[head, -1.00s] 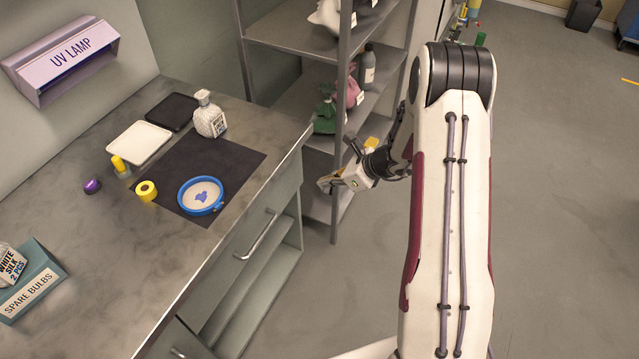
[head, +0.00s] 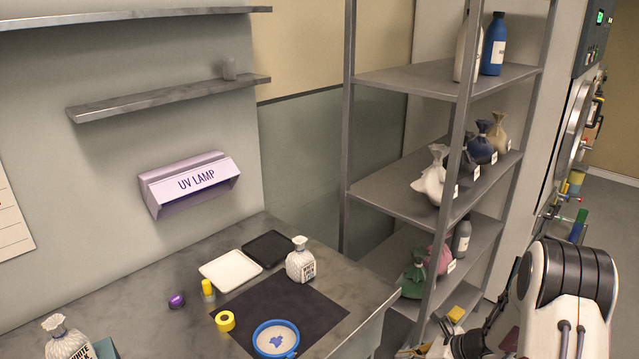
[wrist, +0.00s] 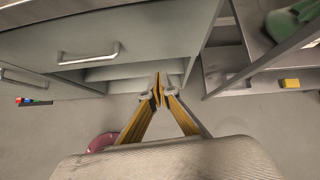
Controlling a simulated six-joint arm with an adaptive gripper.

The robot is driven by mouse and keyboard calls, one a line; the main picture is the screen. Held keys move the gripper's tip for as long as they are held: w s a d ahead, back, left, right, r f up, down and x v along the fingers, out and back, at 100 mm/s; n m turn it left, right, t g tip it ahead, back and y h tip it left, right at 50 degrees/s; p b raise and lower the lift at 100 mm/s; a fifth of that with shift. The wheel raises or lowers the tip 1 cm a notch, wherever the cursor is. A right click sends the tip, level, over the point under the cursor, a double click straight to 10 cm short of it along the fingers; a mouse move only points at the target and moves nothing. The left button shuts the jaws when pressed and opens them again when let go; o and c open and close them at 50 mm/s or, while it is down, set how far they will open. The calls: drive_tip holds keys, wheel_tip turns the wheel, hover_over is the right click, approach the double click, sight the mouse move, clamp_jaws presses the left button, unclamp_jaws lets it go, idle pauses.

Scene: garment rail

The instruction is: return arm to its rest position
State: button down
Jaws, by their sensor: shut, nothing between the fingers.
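My gripper (head: 410,351) is at the bottom edge of the head view, partly cut off, in front of the counter's right end and near the foot of the rack. In the wrist view my gripper (wrist: 158,92) has its two yellow-and-grey fingers meeting at the tips, with nothing between them. It hangs in free air before the counter's drawer front (wrist: 130,38). My arm's white link with black bands stands at the lower right of the head view.
The grey rack (head: 412,80) holds bottles and tied bags. A drawer handle (wrist: 88,55) juts out near my fingers.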

drive_tip(key=s+a+r+n+g, duration=0.2)
drive_tip(key=s+a+r+n, duration=0.15)
drive_tip(key=s+n, duration=0.3)
drive_tip(key=s+a+r+n+g, duration=0.25)
drive_tip(key=s+r+n, duration=0.25)
drive_tip(key=s, duration=0.3)
drive_tip(key=s+r+n+t+h, duration=0.4)
drive_tip(key=s+r+n+h, duration=0.2)
drive_tip(key=s+r+n, duration=0.8)
drive_tip(key=shift+s+a+r+h, duration=0.3)
drive_tip(key=shift+s+r, duration=2.85)
drive_tip(key=shift+r, duration=2)
